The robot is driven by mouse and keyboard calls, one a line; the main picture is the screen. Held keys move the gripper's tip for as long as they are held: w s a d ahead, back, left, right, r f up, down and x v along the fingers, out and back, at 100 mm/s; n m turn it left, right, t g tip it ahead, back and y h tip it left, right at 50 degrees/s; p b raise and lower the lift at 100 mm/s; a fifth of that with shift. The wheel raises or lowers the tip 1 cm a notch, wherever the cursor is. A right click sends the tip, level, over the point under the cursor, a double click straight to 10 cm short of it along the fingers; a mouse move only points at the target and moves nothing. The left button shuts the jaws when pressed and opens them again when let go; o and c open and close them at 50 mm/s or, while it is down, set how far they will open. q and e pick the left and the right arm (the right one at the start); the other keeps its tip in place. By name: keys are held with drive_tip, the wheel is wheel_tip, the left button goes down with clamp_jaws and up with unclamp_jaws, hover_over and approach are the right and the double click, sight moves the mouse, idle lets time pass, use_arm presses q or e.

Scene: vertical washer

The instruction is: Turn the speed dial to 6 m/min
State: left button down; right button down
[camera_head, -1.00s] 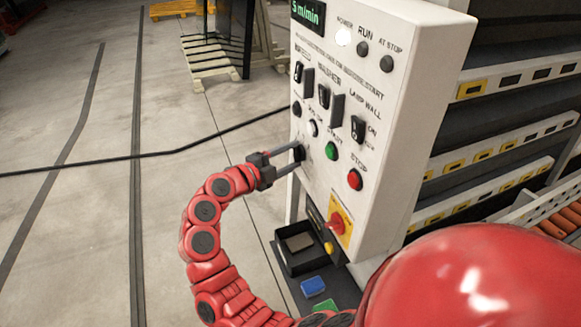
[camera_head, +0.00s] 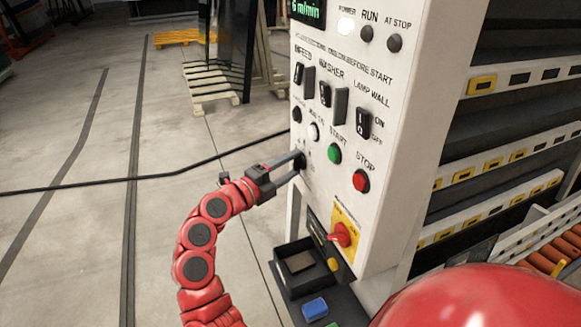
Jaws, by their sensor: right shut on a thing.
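The white control panel (camera_head: 395,120) stands at centre right. Its green display (camera_head: 308,10) at the top reads 6 m/min. The black speed dial (camera_head: 299,160) sits low on the panel's left side, left of the green START button (camera_head: 334,153). My right gripper (camera_head: 296,169) comes in from the left of the panel with its fingers at the dial, shut on it. The fingers partly hide the dial and its markings. My left gripper is not in view.
The panel carries a red STOP button (camera_head: 361,181), a red rotary switch on a yellow plate (camera_head: 345,235) and several black switches. A black tray (camera_head: 300,268) and a blue block (camera_head: 315,309) are below. A black cable (camera_head: 100,185) crosses the open floor.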

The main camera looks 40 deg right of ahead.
drive_tip(key=shift+c, duration=1.2)
unclamp_jaws()
drive_tip(key=shift+a, duration=0.1)
drive_tip(key=s+a+b, duration=0.2)
drive_tip(key=a+b, duration=0.2)
drive_tip(key=a, duration=1.3)
drive_tip(key=shift+s, duration=0.35)
